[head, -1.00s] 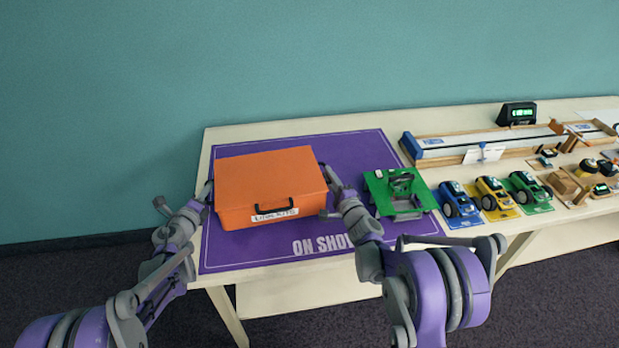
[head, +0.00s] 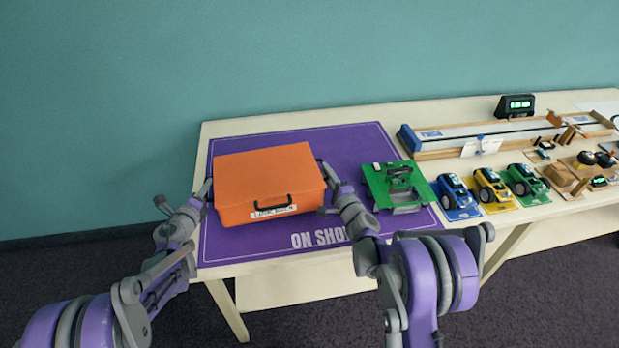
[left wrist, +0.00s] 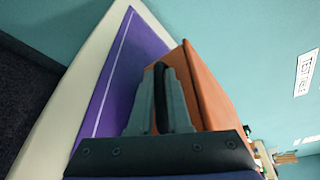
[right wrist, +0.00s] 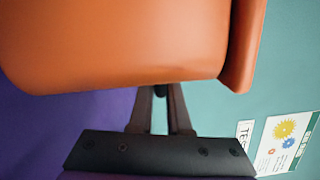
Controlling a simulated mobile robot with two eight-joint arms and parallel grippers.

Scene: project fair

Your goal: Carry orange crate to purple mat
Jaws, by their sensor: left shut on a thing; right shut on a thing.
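The orange crate (head: 265,180), lidded with a dark front handle and a white label, is over the left part of the purple mat (head: 350,140). I cannot tell whether it touches the mat. My left gripper (head: 209,188) is at the crate's left side, shut on a dark handle there; the left wrist view shows the fingers (left wrist: 160,90) around it beside the orange wall. My right gripper (head: 326,182) is at the right side, shut on the crate's other side handle; the right wrist view shows the fingers (right wrist: 163,95) under the crate's rim, their grip partly hidden.
A green board with a small device (head: 398,186) sits on the mat's right part. Blue (head: 455,191), yellow (head: 491,186) and green (head: 524,180) toy cars stand to its right. A long wooden track (head: 490,135) and a black display (head: 516,106) are behind. The mat's front strip is clear.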

